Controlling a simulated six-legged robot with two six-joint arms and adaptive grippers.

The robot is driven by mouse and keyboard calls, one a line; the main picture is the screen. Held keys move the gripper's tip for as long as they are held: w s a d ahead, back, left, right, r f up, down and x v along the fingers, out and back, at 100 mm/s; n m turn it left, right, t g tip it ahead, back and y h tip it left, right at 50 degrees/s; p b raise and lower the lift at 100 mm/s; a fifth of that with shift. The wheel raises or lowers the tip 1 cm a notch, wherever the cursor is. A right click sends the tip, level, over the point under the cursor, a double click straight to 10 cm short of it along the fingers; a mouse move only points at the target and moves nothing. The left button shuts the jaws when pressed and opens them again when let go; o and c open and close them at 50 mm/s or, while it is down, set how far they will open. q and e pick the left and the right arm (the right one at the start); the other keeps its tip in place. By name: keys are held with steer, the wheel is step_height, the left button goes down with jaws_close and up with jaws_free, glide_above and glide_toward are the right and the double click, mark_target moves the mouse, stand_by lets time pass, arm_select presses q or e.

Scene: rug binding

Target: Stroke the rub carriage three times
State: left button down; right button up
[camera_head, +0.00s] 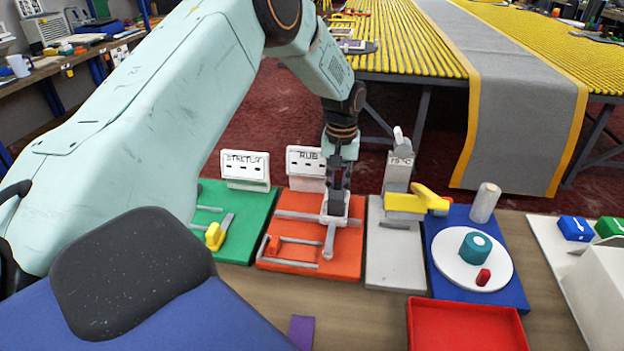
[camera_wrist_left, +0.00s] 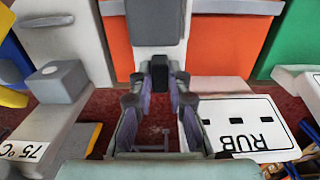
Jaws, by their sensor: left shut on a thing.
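The rub station has an orange base (camera_head: 285,252) with grey rails and a white sign marked RUB (camera_head: 305,161) behind it. The sign also shows upside down in the wrist view (camera_wrist_left: 248,125). The pale rub carriage (camera_head: 352,219) sits on the orange base toward its right side, with a grey bar in front of it. My left gripper (camera_head: 336,203) points down onto the carriage and is shut on it. In the wrist view the left gripper's fingers (camera_wrist_left: 160,82) close at the grey carriage (camera_wrist_left: 157,22); the fingers hide part of the grip. My right gripper does not show.
A green station (camera_head: 235,243) with a yellow handle stands left. A grey station (camera_head: 395,262) with a yellow lever stands close on the right. Beyond are a blue base (camera_head: 447,288) with a white disc and a red tray (camera_head: 470,325) in front.

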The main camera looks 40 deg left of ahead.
arm_select(q)
steer(key=w+d, duration=0.2)
steer(key=d, duration=0.1)
steer(key=shift+d, duration=0.1)
steer(key=c, duration=1.3)
jaws_free()
steer(key=shift+w+d, duration=0.1)
steer(key=shift+d, duration=0.05)
step_height(320, 180, up, 12)
steer(key=shift+r, duration=0.1)
